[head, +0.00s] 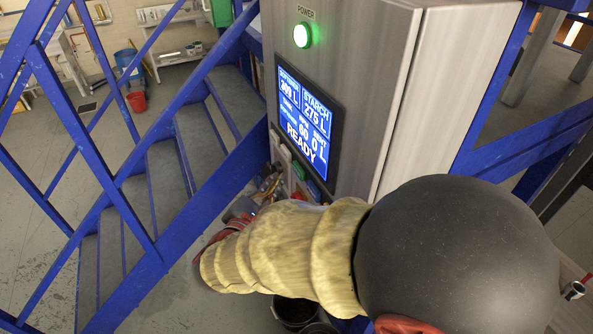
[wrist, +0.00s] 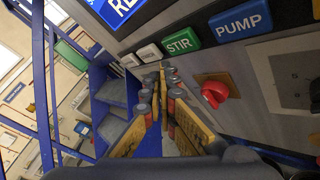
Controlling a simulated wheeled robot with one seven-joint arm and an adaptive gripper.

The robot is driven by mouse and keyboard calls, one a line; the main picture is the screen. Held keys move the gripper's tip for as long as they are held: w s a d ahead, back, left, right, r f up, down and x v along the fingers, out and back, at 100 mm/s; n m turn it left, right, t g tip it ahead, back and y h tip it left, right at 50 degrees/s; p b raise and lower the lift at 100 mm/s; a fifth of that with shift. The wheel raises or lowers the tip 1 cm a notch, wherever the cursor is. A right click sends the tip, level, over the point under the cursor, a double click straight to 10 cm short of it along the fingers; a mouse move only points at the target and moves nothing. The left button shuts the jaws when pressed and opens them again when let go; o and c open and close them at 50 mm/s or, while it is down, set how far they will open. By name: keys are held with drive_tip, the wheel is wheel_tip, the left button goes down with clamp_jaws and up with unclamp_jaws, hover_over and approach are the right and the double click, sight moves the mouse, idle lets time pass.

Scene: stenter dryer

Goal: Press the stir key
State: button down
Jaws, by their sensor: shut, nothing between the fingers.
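The stir key is a green block labelled STIR (wrist: 181,41), in the row of keys on the panel in the wrist view. I cannot tell how much gap there is to the panel. In the head view my arm hides most of my gripper; the labels of the keys cannot be read there.
A lit display (head: 306,123) reading READY sits on the grey cabinet above the keys, with a green power lamp (head: 302,35) over it. A red rotary knob (wrist: 214,93) is below the keys. Blue-railed stairs (head: 180,165) stand close on the left.

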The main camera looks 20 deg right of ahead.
drive_tip(key=shift+w+d, duration=0.15)
drive_tip(key=shift+d, duration=0.75)
drive_tip(key=shift+d, duration=0.1)
idle(0.8)
drive_tip(key=shift+d+b, duration=0.35)
drive_tip(key=shift+b, duration=0.05)
drive_tip(key=shift+w+d, duration=0.15)
drive_tip(key=shift+d, duration=0.35)
idle(0.7)
drive_tip(key=shift+a, duration=0.1)
idle(0.3)
drive_tip(key=shift+a+b, duration=0.35)
drive_tip(key=shift+a, duration=0.45)
drive_tip(key=a, duration=0.2)
drive_tip(key=s+a, duration=0.1)
drive_tip(key=a, duration=0.2)
drive_tip(key=shift+s, duration=0.15)
